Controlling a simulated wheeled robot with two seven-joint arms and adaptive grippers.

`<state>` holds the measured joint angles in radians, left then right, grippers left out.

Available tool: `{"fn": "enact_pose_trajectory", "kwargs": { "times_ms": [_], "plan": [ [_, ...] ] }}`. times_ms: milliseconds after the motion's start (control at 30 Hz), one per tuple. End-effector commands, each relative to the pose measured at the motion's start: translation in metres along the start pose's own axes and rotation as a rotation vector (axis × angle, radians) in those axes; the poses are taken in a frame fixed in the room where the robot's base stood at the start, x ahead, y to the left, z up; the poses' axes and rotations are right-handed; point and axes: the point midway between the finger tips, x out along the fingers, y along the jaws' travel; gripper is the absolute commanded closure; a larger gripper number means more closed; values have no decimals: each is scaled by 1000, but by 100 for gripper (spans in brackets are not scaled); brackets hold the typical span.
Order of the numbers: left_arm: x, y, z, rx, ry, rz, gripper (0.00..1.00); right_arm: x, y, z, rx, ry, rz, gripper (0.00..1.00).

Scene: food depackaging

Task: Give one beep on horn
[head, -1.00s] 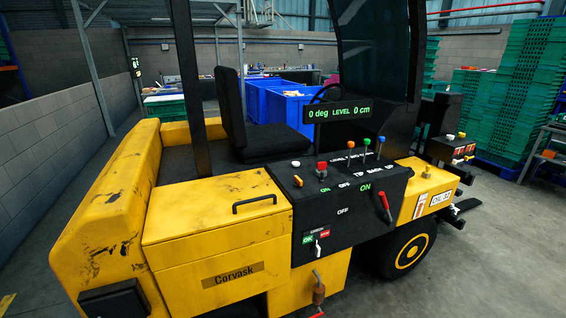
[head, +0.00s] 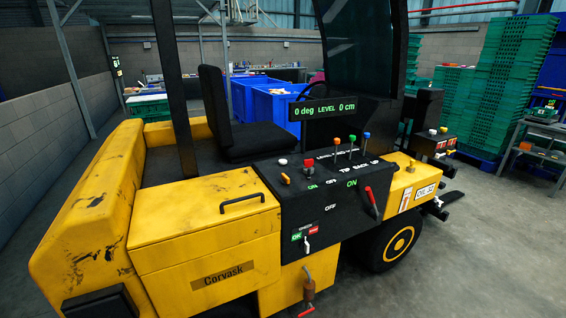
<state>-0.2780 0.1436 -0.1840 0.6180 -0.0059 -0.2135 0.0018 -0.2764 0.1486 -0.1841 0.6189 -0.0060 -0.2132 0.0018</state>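A yellow and black forklift marked Corvask (head: 222,274) fills the middle of the head view. Its black side control panel (head: 330,225) carries a white button (head: 283,162), an orange button (head: 285,178) and a red knob (head: 309,163). Several levers with coloured tops stand to the right, among them a blue-topped one (head: 367,135). A red-handled lever (head: 371,197) sits on the panel's right side. No horn label is readable, so I cannot tell which control is the horn. Neither of my grippers is in view.
Blue bins (head: 283,105) stand beyond the forklift. Tall stacks of green crates (head: 513,75) and a grey table (head: 540,140) are at right. Grey floor at lower right is clear.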

Motion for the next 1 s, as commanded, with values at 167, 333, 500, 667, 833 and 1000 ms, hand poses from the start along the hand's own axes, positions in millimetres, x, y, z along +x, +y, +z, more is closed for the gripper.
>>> {"fn": "enact_pose_trajectory", "kwargs": {
  "times_ms": [167, 333, 500, 667, 833, 1000],
  "plan": [
    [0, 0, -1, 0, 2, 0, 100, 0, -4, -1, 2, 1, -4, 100],
    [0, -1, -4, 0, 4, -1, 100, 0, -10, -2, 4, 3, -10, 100],
    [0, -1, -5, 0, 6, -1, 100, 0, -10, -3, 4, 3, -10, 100],
    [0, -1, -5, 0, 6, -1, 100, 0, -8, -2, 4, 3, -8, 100],
    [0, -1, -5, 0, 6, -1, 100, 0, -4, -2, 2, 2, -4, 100],
    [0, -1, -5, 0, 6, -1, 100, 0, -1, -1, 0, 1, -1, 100]
  ]
}}
